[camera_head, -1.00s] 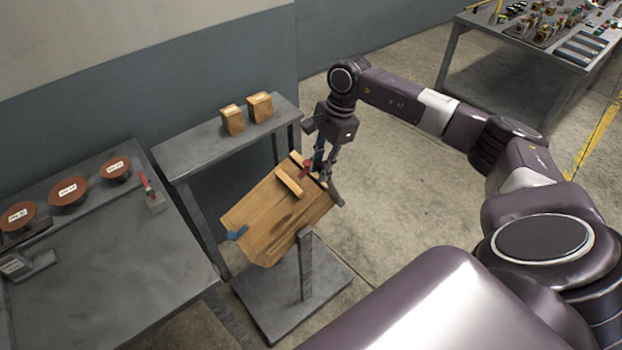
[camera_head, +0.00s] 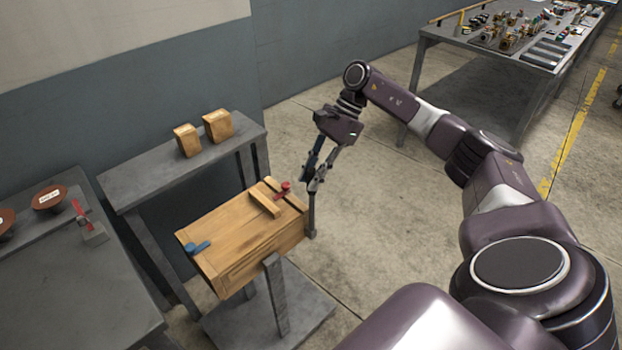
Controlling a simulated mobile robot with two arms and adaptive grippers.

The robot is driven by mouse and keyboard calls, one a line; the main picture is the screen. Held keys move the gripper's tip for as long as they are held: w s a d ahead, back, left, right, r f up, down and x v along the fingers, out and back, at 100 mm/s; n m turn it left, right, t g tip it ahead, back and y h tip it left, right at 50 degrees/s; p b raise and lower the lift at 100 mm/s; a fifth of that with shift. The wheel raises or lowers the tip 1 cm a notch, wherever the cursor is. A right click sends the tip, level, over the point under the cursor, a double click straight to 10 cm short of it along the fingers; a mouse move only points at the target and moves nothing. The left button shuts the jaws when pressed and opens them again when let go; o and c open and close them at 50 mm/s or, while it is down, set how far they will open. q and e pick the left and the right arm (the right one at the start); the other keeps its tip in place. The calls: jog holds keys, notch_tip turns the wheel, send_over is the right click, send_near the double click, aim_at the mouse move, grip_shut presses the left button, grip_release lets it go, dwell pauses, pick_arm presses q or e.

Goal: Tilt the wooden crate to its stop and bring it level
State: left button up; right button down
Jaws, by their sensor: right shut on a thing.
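The wooden crate (camera_head: 235,236) is a closed light-brown box held on a grey stand (camera_head: 277,295). It looks about level. Its lid carries a wooden bar, a blue fitting (camera_head: 197,248) at the left and a red fitting (camera_head: 283,188) at the far right. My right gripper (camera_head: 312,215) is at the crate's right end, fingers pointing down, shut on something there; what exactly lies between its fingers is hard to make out. My left gripper is not in view.
A grey table (camera_head: 60,290) with brown round pieces and a red-handled tool is at the left. Another loaded table (camera_head: 470,45) stands at the back right. Floor right of the crate is clear.

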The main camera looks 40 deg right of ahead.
jog(key=shift+d, duration=0.2)
dwell(0.3)
jog(key=c, duration=1.7)
grip_release()
jog(key=shift+d+f, duration=0.1)
jog(key=shift+f, duration=0.05)
jog(key=shift+c, duration=0.2)
jog(key=shift+r, duration=0.3)
jog(key=v, duration=1.1)
jog(key=shift+d, duration=0.3)
jog(key=shift+r, duration=0.1)
